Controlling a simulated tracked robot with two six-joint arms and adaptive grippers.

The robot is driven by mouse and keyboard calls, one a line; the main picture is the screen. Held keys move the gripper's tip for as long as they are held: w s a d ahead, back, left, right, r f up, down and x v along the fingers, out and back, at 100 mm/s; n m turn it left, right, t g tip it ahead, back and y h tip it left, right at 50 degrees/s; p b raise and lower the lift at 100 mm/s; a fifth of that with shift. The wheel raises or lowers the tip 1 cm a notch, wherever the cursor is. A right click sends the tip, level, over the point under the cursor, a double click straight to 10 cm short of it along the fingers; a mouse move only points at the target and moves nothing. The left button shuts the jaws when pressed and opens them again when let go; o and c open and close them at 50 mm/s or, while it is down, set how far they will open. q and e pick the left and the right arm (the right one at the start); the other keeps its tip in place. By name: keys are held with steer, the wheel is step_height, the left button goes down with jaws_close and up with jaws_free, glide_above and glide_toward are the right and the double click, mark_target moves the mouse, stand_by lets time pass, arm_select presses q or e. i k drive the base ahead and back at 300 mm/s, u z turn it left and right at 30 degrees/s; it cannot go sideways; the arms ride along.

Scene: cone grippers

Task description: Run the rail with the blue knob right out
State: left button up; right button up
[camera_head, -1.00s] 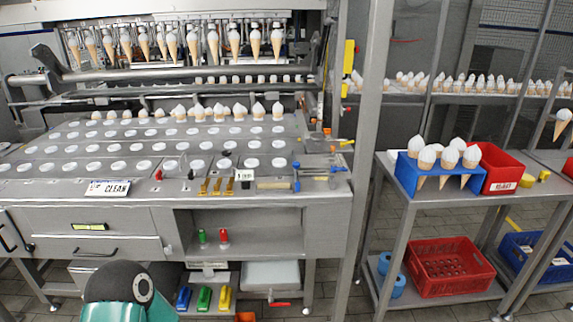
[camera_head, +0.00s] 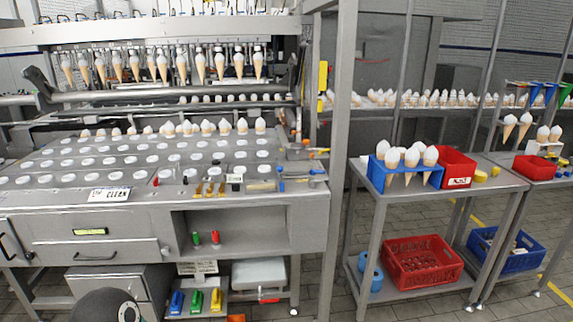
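At the right end of the machine's steel worktop (camera_head: 120,193), a small metal rod or rail (camera_head: 298,172) ends in a small blue knob (camera_head: 317,171). A blue upright piece (camera_head: 280,178) stands to its left. Just behind is another rod with a yellow end (camera_head: 318,150). These parts are small, and how far the rail is drawn out I cannot tell. Neither gripper shows; only a dark rounded link of my own arm is at the lower left edge, well away from the knob.
A grey post (camera_head: 341,130) stands just right of the worktop. Beyond it, a steel cart (camera_head: 480,190) holds a blue cone rack (camera_head: 405,176) and a red bin (camera_head: 457,168). A red crate (camera_head: 422,264) sits on its lower shelf. Bare tiled floor shows between machine and cart.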

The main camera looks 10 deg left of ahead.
mark_target(291, 168)
steer(key=z, duration=0.35)
steer(key=i, duration=1.6)
steer(key=u, duration=0.45)
